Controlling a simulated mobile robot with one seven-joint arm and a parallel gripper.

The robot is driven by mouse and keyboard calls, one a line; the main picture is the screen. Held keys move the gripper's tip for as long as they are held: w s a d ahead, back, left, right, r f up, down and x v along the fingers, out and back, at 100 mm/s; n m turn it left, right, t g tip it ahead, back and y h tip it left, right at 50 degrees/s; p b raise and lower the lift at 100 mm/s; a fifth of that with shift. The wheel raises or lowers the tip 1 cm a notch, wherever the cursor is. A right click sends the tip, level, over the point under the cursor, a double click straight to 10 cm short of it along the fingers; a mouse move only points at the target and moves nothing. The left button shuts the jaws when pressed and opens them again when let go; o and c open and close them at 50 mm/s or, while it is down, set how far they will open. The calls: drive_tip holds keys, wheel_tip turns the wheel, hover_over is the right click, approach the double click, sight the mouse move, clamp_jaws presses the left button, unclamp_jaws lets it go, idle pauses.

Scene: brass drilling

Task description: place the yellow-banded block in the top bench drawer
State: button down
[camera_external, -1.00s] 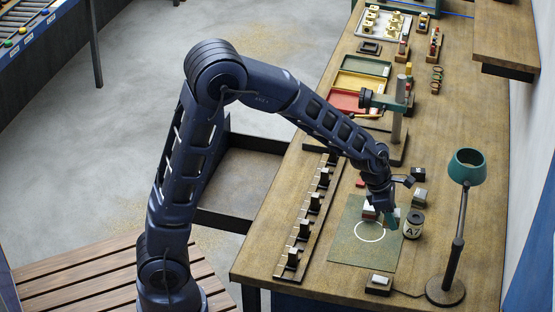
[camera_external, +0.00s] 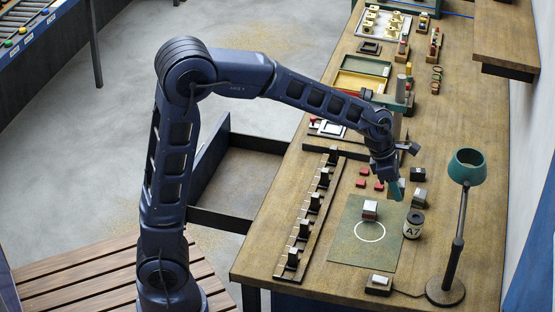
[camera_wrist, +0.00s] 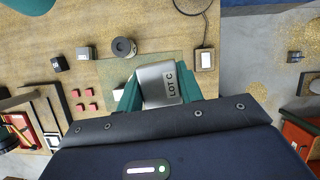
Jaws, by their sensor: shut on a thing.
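My gripper (camera_external: 396,188) is above the right part of the bench, near the back of the green mat. In the wrist view its teal fingers (camera_wrist: 157,86) are shut on a silver block marked LOT C (camera_wrist: 162,82). I see no yellow band on its visible face, and the fingers hide its sides. In the external view I cannot make the held block out. Another block, pale-topped with a reddish band (camera_external: 370,210), sits on the mat. The bench drawer (camera_external: 240,178) is pulled out from the bench's left side, and its visible floor looks empty.
Several red pieces (camera_external: 363,171) lie behind the mat (camera_external: 345,245). A can marked A7 (camera_external: 413,225), two small dark-based blocks (camera_external: 419,196) and a green lamp (camera_external: 467,167) stand right. A slotted rail (camera_external: 310,215) runs along the left bench edge. A drill stand rises behind.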

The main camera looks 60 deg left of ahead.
drive_tip(key=shift+r, duration=0.85)
drive_tip(key=w+a+f+n+y, duration=0.15)
drive_tip(key=a+n, duration=0.25)
drive_tip(key=a, duration=1.1)
drive_tip(key=r+n+y, duration=0.1)
drive_tip(key=n+y, duration=0.3)
drive_tip(key=n, duration=0.8)
hover_over(245, 209)
drive_tip(key=d, duration=0.1)
drive_tip(key=shift+n+y, duration=0.25)
drive_tip(key=shift+n, duration=0.05)
drive_tip(key=shift+s+f, duration=0.2)
drive_tip(key=shift+f, duration=7.55)
drive_tip(key=shift+s+f, duration=0.2)
drive_tip(key=shift+f, duration=7.55)
drive_tip(key=shift+s+f, duration=0.2)
drive_tip(key=shift+f, duration=7.55)
drive_tip(key=shift+f, duration=0.1)
